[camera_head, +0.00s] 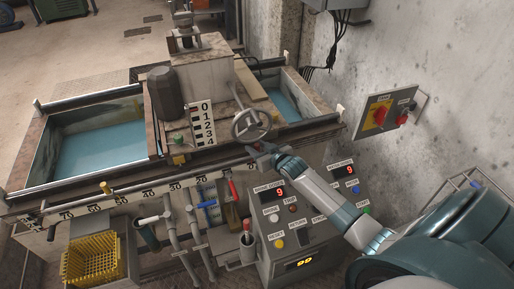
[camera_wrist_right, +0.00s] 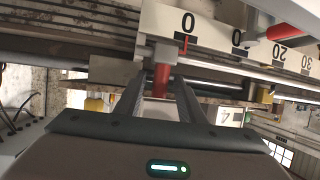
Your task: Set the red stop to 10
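The red stop (camera_wrist_right: 161,78) is a short red post on the rail, between the fingers of my right gripper (camera_wrist_right: 161,88) in the right wrist view. The fingers stand apart on both sides of it, with a narrow gap that seems to show at each side. The white scale (camera_wrist_right: 222,32) shows upside down there, with a thin red mark at a 0 near the stop. In the head view my right gripper (camera_head: 262,149) is at the right end of the scale (camera_head: 128,191), below the handwheel; the stop is not clear there. My left gripper is not in view.
The handwheel (camera_head: 252,124) is just above my right gripper. A control panel (camera_head: 297,225) with red displays stands below my right forearm. A red-handled lever (camera_head: 234,190) and a blue-handled valve (camera_head: 207,204) are left of it. A yellow basket (camera_head: 88,262) is at lower left.

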